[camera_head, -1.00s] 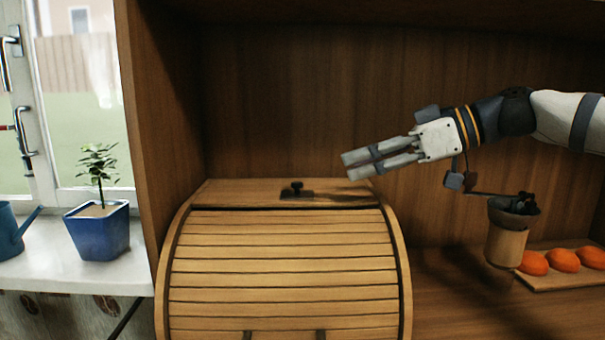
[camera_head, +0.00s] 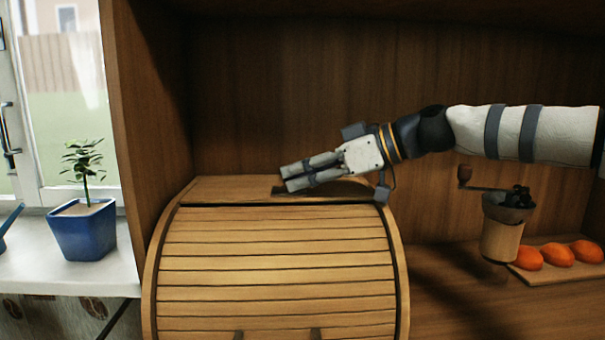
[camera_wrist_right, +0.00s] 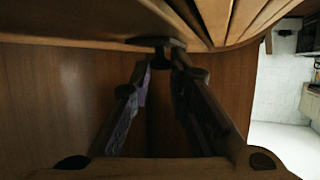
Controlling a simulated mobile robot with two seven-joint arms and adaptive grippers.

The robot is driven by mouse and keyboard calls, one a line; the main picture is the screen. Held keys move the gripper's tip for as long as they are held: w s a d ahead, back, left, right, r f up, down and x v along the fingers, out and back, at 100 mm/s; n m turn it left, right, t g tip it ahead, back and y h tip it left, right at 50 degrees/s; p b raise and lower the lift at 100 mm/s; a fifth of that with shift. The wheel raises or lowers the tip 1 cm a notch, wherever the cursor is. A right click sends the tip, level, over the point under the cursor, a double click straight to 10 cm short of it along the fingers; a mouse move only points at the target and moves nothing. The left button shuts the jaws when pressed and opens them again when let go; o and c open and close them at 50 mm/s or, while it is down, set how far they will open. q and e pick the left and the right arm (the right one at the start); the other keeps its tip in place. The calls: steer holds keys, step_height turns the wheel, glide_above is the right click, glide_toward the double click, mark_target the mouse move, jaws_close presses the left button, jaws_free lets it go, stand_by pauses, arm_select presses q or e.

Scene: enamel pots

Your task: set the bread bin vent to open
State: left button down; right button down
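The bread bin (camera_head: 275,250) is a wooden roll-front box standing in the cabinet, its slatted front down. Its vent is a dark plate (camera_head: 278,191) on the flat top, with a small dark knob (camera_wrist_right: 161,60). My right gripper (camera_head: 287,180) is low over the top of the bin at the vent. In the right wrist view its two fingers stand one on each side of the knob, with narrow gaps seeming to remain. The head view shows the fingers apart, and they hide the knob and much of the plate. My left gripper is out of view.
A brown grinder with a crank (camera_head: 502,238) stands right of the bin, beside a board of orange fruits (camera_head: 557,254). A potted plant in a blue pot (camera_head: 84,232) is on the sill at left. The cabinet's side wall rises close to the bin's left.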

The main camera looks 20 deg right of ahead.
mark_target(279, 191)
steer(key=a, duration=0.2)
steer(key=w+a, duration=0.1)
steer(key=a, duration=0.1)
steer(key=shift+w, duration=0.1)
steer(key=c, duration=1.5)
jaws_free()
steer(key=shift+c, duration=0.2)
steer(key=v, duration=1.2)
